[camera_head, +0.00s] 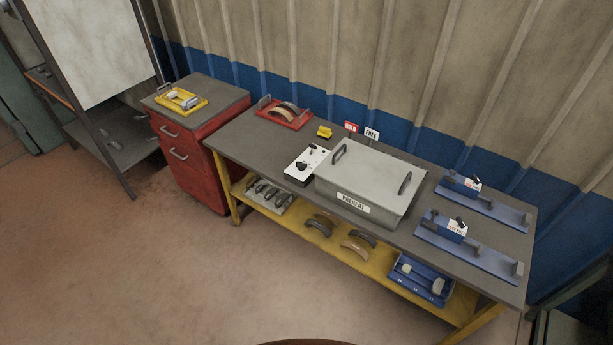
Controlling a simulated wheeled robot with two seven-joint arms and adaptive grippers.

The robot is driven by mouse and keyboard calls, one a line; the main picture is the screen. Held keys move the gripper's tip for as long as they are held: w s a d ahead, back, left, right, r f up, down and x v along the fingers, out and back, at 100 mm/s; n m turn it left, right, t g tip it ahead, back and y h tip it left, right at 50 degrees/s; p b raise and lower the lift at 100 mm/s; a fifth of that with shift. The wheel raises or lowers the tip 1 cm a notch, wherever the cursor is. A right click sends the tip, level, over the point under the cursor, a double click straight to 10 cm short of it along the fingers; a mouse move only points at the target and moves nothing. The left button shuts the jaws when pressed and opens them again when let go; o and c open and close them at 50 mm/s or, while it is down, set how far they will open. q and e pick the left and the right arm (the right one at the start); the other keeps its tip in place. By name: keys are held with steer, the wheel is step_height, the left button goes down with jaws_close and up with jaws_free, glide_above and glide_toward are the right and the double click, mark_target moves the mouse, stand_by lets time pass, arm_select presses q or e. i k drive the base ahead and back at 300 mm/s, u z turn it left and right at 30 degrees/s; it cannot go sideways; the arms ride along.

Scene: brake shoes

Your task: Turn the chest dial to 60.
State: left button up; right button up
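The grey chest (362,186) stands on the bench, its lid closed, with a "PREHEAT" label on its front and two dark handles on its lid. A white control box (307,163) sits against the chest's left side. It carries a dark dial (302,167) and another small dark part near its upper end. The dial's numbers and pointer are too small to read. Neither of my grippers shows in the head view.
The bench (240,137) also holds a red tray (284,113), a yellow block (324,132), two small signs and two blue fixtures (470,245). Brake shoes (357,243) lie on the lower shelf. A red cabinet (193,150) stands left; the front floor is clear.

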mark_target(301, 166)
steer(key=u, duration=1.05)
steer(key=i, duration=0.75)
steer(key=z, duration=0.1)
